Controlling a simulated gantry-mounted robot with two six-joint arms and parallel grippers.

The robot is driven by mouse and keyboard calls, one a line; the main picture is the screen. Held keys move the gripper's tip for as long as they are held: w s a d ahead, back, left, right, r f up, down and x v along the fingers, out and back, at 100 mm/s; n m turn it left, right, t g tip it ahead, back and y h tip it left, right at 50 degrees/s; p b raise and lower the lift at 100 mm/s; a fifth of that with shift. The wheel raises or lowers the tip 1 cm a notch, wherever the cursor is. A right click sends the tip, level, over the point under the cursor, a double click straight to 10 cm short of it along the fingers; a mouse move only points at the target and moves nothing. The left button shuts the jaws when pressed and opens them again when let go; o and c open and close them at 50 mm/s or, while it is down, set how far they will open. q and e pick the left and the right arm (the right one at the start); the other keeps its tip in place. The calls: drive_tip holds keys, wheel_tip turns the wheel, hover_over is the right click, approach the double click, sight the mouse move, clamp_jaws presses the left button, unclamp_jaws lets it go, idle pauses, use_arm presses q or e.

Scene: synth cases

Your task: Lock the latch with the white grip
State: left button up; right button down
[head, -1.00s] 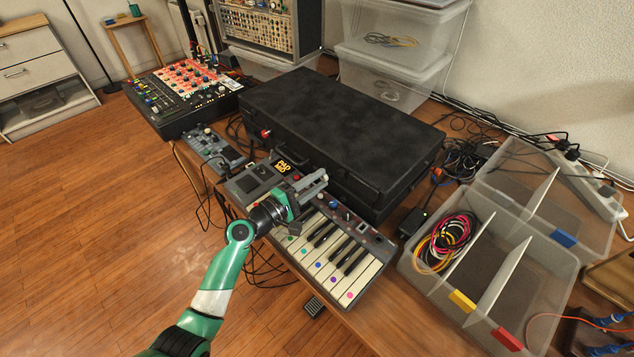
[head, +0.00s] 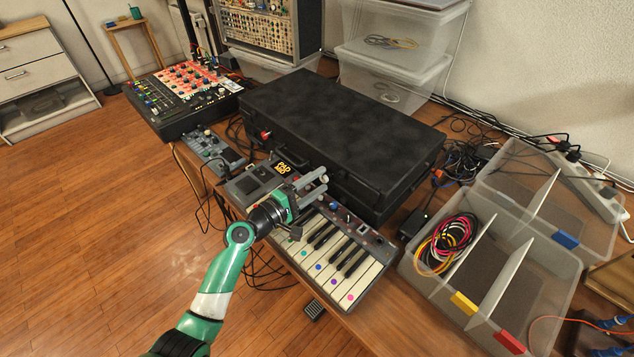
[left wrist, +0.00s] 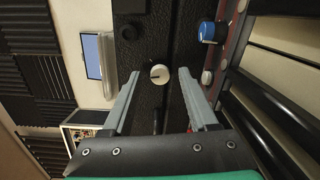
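The closed black case (head: 345,125) lies on the table behind the keyboard. In the left wrist view the white round grip (left wrist: 160,74) shows on the dark case front, between my finger tips and apart from both. In the head view I cannot make it out behind my left gripper. A red grip (head: 266,134) shows farther left on the case front. My left gripper (head: 318,183) is open and empty, in front of the case and above the keyboard. My right gripper is in neither view.
The keyboard (head: 335,255) with its knobs lies just below my left gripper, close to the case. A mixer (head: 182,95) stands at the back left. A clear divided box (head: 475,290) with coiled cables is on the right. Stacked clear bins (head: 395,55) stand behind the case.

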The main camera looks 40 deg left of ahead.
use_arm(q)
drive_tip(key=shift+s, duration=0.2)
drive_tip(key=s+p, duration=0.1)
drive_tip(key=s, duration=0.2)
drive_tip(key=s+a+p, duration=0.1)
drive_tip(key=s, duration=0.3)
drive_tip(key=s+p, duration=0.1)
drive_tip(key=s, duration=0.3)
drive_tip(key=shift+s+a+r+p, duration=0.1)
drive_tip(key=shift+a+r+p, duration=0.05)
drive_tip(key=shift+p, duration=0.15)
